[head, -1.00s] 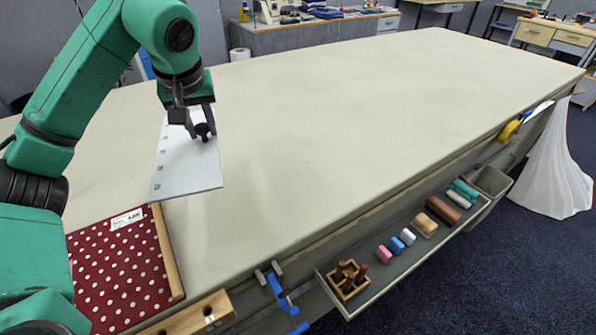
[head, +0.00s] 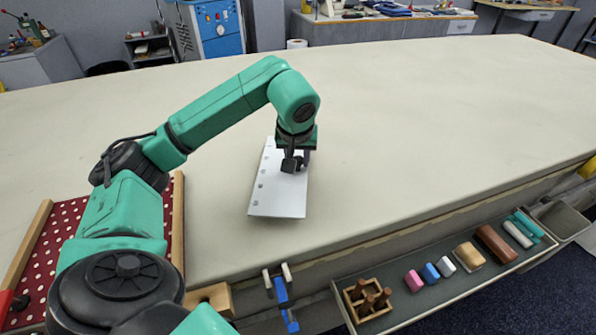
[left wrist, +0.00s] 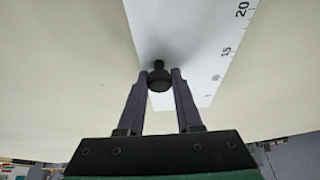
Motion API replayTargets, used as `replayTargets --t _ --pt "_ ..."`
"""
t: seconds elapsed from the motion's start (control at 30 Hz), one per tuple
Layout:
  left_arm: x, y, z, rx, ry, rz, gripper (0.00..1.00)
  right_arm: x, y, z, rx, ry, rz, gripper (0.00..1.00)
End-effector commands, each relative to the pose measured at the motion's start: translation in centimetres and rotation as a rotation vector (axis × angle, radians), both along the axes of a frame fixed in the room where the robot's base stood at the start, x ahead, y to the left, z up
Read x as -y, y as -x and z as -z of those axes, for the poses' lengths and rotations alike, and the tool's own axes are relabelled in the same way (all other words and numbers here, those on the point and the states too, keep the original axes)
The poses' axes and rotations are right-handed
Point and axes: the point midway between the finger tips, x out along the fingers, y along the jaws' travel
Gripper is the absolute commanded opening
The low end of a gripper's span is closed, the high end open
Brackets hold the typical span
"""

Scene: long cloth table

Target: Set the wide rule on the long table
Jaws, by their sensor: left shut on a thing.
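The wide rule (head: 276,197) is a flat whitish plate with dark marks along its left edge in the head view. It lies over the long cloth table (head: 400,130), near the front edge; whether it touches the cloth I cannot tell. My left gripper (head: 293,163) is above its far part. In the left wrist view the rule (left wrist: 190,45) shows printed numbers, and my left gripper (left wrist: 158,78) is shut on its dark round knob (left wrist: 160,77). My right gripper is not in view.
A dotted red panel with wooden rails (head: 60,240) is at the left, partly behind my arm. A tray (head: 420,300) along the front edge holds a wooden peg box (head: 367,300) and several coloured blocks. The table's middle and right are clear.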

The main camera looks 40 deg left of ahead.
Motion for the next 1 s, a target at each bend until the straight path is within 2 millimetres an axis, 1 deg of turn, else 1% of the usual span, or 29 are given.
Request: replayTargets --t 0.03,0.1,0.17,0.47,0.5,0.57,0.87,0.97,1.0 --pt "0.0 0.1 1.0 -0.005 -0.001 0.001 0.0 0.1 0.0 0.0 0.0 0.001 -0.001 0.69" --pt "0.0 0.1 2.3 -0.005 -0.001 0.002 0.0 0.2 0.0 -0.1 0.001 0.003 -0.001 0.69" --pt "0.0 0.1 3.0 -0.003 -0.001 0.001 0.0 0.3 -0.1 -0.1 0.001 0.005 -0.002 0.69" --pt "0.0 0.0 3.4 0.0 0.0 0.001 0.0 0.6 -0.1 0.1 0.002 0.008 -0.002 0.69" --pt "0.0 0.0 3.5 -0.002 -0.001 0.001 0.41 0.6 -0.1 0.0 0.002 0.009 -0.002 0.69" --pt "0.0 0.0 3.4 -0.002 -0.001 0.001 0.64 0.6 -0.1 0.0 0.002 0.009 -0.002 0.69" --pt "0.0 0.0 3.3 -0.002 -0.001 0.001 0.64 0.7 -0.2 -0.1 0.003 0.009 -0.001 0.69" --pt "0.1 0.2 2.6 0.001 0.0 0.001 0.64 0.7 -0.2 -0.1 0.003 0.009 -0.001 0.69" --pt "0.3 0.3 2.0 0.002 0.0 0.002 0.64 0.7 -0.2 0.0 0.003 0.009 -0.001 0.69"
